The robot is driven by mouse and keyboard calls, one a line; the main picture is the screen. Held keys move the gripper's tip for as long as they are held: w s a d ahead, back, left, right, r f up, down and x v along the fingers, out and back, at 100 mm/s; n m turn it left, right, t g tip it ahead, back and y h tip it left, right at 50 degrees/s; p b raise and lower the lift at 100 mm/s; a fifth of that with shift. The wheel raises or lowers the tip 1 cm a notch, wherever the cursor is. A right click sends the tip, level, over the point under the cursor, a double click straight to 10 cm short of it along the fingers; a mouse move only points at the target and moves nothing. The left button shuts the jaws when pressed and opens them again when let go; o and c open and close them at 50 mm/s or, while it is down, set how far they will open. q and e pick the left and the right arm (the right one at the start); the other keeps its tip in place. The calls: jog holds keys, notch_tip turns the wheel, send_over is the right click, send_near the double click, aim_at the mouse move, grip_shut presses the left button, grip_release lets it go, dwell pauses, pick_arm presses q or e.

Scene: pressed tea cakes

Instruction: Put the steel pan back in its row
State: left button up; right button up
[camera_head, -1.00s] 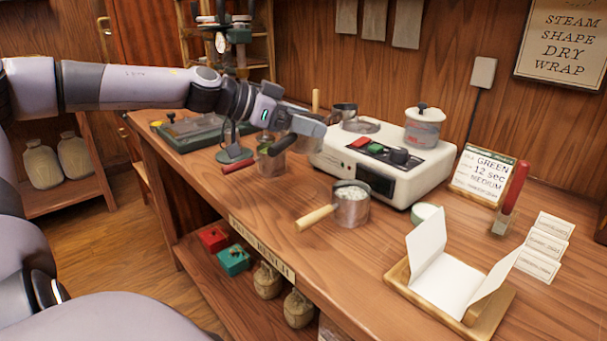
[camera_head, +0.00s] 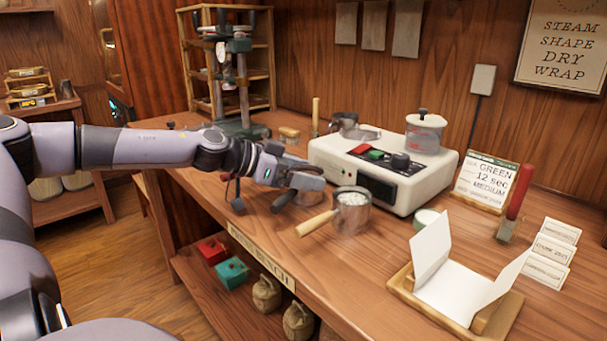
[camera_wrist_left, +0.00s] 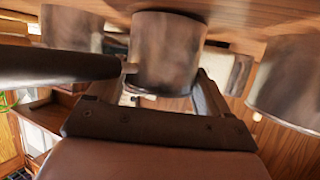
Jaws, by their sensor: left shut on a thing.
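The steel pan (camera_wrist_left: 165,55) is between the fingers of my left gripper (camera_head: 308,182), which is shut on it. Its dark handle (camera_head: 283,201) sticks out toward the front left in the head view. In that view the gripper hides most of the pan's body. A second steel pan (camera_head: 352,214), with a pale wooden handle and white contents, stands on the bench just to the right. In the wrist view a steel pan (camera_wrist_left: 290,85) shows at the right and another (camera_wrist_left: 70,28) at the upper left. I cannot tell whether the held pan touches the bench.
A white steamer unit (camera_head: 385,165) with a lidded pot (camera_head: 424,132) stands behind. A green press (camera_head: 238,80) is at the back left. A sign (camera_head: 482,182), a red-handled tool (camera_head: 514,200) and a wooden tray with paper (camera_head: 400,279) occupy the right side.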

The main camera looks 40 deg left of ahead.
pick_arm(q)
jog(key=o, duration=1.1)
jog(key=shift+f, duration=0.1)
jog(key=shift+o, duration=0.2)
jog(key=shift+r, duration=0.2)
jog(key=shift+s+a+r+p, duration=0.15)
jog(key=shift+s+r+p, duration=0.05)
jog(key=shift+s+p, duration=0.1)
jog(key=shift+p+v, duration=1.05)
jog(key=shift+v, duration=0.15)
jog(key=shift+s+a+b, duration=0.15)
jog(key=shift+s+b, duration=0.15)
jog(key=b+v, duration=0.1)
jog(key=v, duration=0.7)
jog(key=shift+r, duration=0.1)
jog(key=shift+s+a, duration=0.1)
jog(key=shift+s, duration=0.05)
